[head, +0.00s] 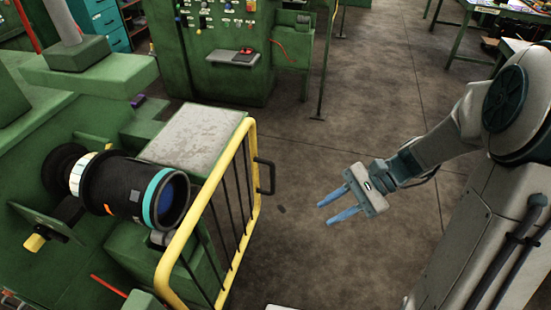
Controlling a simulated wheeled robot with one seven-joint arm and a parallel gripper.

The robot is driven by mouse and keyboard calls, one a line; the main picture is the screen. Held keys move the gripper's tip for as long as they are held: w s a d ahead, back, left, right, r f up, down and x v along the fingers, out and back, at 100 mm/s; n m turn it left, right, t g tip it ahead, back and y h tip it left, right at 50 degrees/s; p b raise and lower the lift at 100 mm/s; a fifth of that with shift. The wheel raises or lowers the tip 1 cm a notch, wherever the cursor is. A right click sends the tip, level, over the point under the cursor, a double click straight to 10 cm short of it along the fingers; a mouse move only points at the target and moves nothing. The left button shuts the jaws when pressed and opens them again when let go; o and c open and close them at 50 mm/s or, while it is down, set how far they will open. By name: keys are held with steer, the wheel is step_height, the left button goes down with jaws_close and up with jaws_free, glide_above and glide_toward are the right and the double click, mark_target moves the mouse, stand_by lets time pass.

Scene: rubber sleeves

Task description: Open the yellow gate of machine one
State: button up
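The yellow gate (187,241) stands upright in front of the green machine (88,120) at the left, with dark vertical bars and a black handle (267,176) on its right side. Behind the gate, a black cylinder (128,187) with a teal ring and a blue inside sticks out from the machine. My gripper (332,209) is to the right of the gate, apart from the handle. Its two blue fingers are spread, point left, and hold nothing. The lower end of the gate is cut off by the picture edge.
A grey-topped green block (195,138) stands behind the gate. A green cabinet with a control panel (222,45) and a small shelf (233,58) stands at the back. A green workbench (470,25) is at the upper right. The brown floor (350,120) between is clear.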

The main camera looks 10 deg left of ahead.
steer(key=w+a+m+t+y+p, duration=0.2)
steer(key=w+m+y, duration=0.4)
steer(key=w+y, duration=0.15)
steer(key=m+p, duration=0.1)
steer(key=p, duration=0.3)
glide_above(272, 190)
steer(key=shift+w+f+t+y, duration=0.25)
steer(key=shift+w+t, duration=0.05)
steer(key=shift+w, duration=0.05)
jaws_close()
